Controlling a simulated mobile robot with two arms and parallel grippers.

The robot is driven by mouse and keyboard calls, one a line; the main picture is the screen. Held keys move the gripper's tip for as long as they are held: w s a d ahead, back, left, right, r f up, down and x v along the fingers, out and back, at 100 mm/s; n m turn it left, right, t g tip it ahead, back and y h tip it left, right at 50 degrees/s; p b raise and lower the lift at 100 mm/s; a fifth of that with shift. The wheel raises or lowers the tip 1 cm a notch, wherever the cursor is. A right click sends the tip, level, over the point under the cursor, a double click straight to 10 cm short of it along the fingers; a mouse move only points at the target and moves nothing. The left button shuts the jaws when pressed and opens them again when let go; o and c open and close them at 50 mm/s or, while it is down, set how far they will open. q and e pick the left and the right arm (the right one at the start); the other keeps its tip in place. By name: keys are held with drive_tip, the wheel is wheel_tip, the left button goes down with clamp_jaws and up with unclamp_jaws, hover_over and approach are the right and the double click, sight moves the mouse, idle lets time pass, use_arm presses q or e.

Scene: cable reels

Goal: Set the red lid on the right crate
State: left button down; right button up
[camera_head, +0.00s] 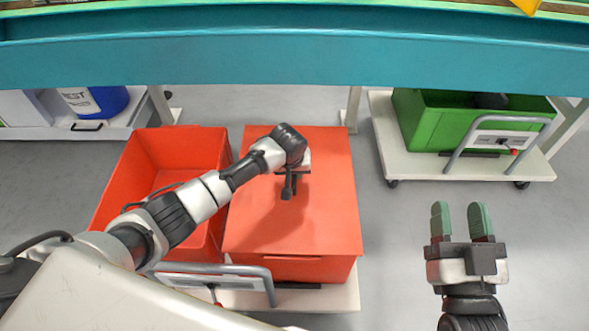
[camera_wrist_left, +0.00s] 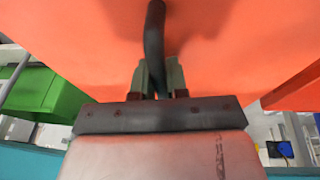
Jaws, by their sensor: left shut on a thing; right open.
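The flat red lid (camera_head: 325,215) covers the right crate (camera_head: 300,268) in the head view, roughly lined up with it; I cannot tell whether it rests on the rim or hovers slightly above. My left gripper (camera_head: 292,180) is over the lid's middle, shut on its dark handle. In the left wrist view the fingers (camera_wrist_left: 159,78) close around the black handle (camera_wrist_left: 154,40), with the lid's red surface (camera_wrist_left: 225,40) behind. My right gripper (camera_head: 461,222) is open and empty over the grey floor, right of the crates.
An open, empty-looking red crate (camera_head: 178,150) stands left of the lidded one, partly behind my left arm, on a white cart (camera_head: 345,295). A green crate (camera_head: 420,120) sits on another cart (camera_head: 390,155). A teal beam (camera_head: 300,55) spans the far side. Grey floor is clear around my right gripper.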

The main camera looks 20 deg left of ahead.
idle(0.3)
use_arm(q)
drive_tip(key=c, duration=1.1)
unclamp_jaws()
use_arm(e)
drive_tip(key=shift+s+f, duration=0.15)
use_arm(q)
drive_tip(key=shift+o, duration=0.2)
drive_tip(key=shift+f, duration=0.1)
drive_tip(key=shift+r, duration=0.2)
drive_tip(key=shift+s+r+p, duration=0.1)
drive_tip(key=shift+r+p, duration=0.15)
drive_tip(key=shift+p, duration=0.05)
drive_tip(key=p+v, duration=0.2)
drive_tip(key=v, duration=0.2)
drive_tip(key=shift+r, duration=0.2)
drive_tip(key=shift+p+v, duration=1.2)
drive_tip(key=shift+v, duration=1.6)
use_arm(e)
drive_tip(key=s+d+f+g+h, duration=0.4)
drive_tip(key=s+f+g, duration=0.3)
drive_tip(key=f+g, duration=0.5)
drive_tip(key=shift+d+f+m+g, duration=0.2)
drive_tip(key=shift+f+m+g, duration=0.15)
drive_tip(key=shift+g, duration=0.25)
